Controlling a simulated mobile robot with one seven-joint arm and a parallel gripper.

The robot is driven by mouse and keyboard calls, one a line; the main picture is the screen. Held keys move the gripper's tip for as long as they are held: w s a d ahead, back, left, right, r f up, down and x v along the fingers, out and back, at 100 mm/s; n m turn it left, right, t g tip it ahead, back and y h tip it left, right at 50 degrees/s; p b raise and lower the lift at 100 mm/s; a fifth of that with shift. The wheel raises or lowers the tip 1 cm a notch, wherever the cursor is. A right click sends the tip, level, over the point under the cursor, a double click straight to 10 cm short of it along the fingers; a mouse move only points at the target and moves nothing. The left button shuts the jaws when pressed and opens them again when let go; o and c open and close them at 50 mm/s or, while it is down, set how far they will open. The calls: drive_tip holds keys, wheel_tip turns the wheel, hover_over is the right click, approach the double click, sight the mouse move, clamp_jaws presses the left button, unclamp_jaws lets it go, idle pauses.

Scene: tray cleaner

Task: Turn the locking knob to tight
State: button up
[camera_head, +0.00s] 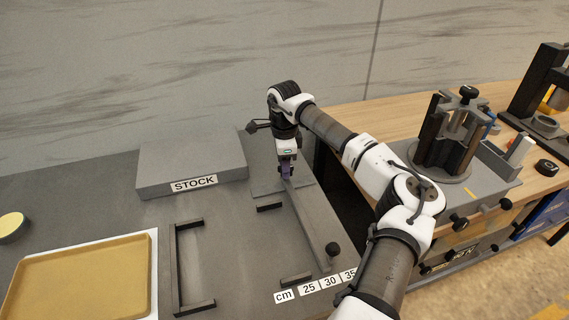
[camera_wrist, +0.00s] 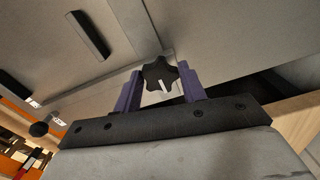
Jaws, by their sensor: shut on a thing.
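The locking knob (camera_wrist: 158,72) is black and star-shaped, with a white pointer mark, and shows between the two purple fingers of my gripper (camera_wrist: 159,80) in the wrist view. My gripper is shut on it. In the head view my gripper (camera_head: 285,172) points down at the far end of a long grey bar (camera_head: 309,218); the knob is hidden there by the fingers. I cannot tell from the mark how tight the knob is.
A black ball handle (camera_head: 332,249) stands at the bar's near end, by a cm scale (camera_head: 308,288). A STOCK block (camera_head: 190,160) lies left of my gripper. A tan tray (camera_head: 80,285) and a black bracket (camera_head: 178,265) are at front left. A dark fixture (camera_head: 450,140) stands right.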

drive_tip(key=shift+f+m, duration=0.1)
drive_tip(key=shift+m, duration=0.2)
drive_tip(key=m+b, duration=0.2)
drive_tip(key=m, duration=0.1)
drive_tip(key=shift+w+b, duration=0.1)
drive_tip(key=shift+b, duration=0.2)
drive_tip(key=m+b, duration=0.2)
drive_tip(key=m, duration=0.3)
drive_tip(key=shift+d+m+b, duration=0.1)
drive_tip(key=shift+m+b, duration=0.2)
drive_tip(key=m+b, duration=0.1)
drive_tip(key=m, duration=0.3)
drive_tip(key=shift+b, duration=0.35)
drive_tip(key=m+b, duration=0.1)
drive_tip(key=m, duration=0.3)
drive_tip(key=shift+d, duration=0.1)
drive_tip(key=shift+m, duration=0.4)
drive_tip(key=o, duration=1)
